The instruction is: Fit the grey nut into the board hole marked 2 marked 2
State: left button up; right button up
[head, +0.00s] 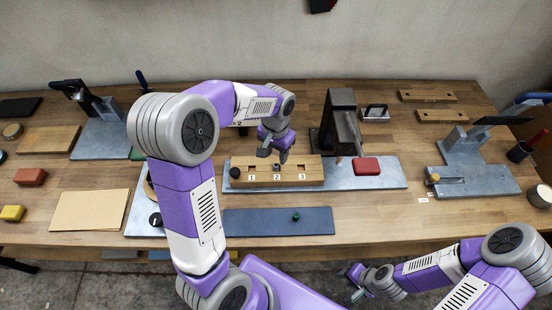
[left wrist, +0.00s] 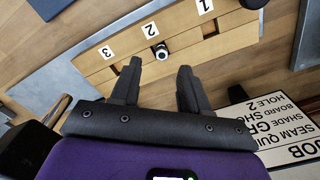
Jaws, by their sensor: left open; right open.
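The wooden board (head: 312,165) has labels 1, 2 and 3 along its front face; it also shows in the left wrist view (left wrist: 180,20). The small grey nut (head: 277,168) sits at the hole marked 2, and shows there in the left wrist view (left wrist: 161,51). I cannot tell how deep it sits. My left gripper (head: 274,156) is open and empty just above the board near hole 2; its fingers (left wrist: 158,75) are apart from the nut. The hole marked 1 (left wrist: 208,28) looks empty. My right gripper (head: 350,283) is open, low at the front, off the table.
A black knob (head: 234,173) is at the board's left end. A red block (head: 366,166) and a dark upright fixture (head: 340,115) stand to the right. A blue-grey mat (head: 260,222) with a green piece (head: 296,216) lies in front. A printed card (left wrist: 255,132) shows in the wrist view.

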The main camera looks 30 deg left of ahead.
aim_at(276, 166)
pick_arm(q)
notch_tip(276, 166, up, 6)
jog(key=shift+w+f+p, duration=0.1)
jog(key=shift+p, duration=0.35)
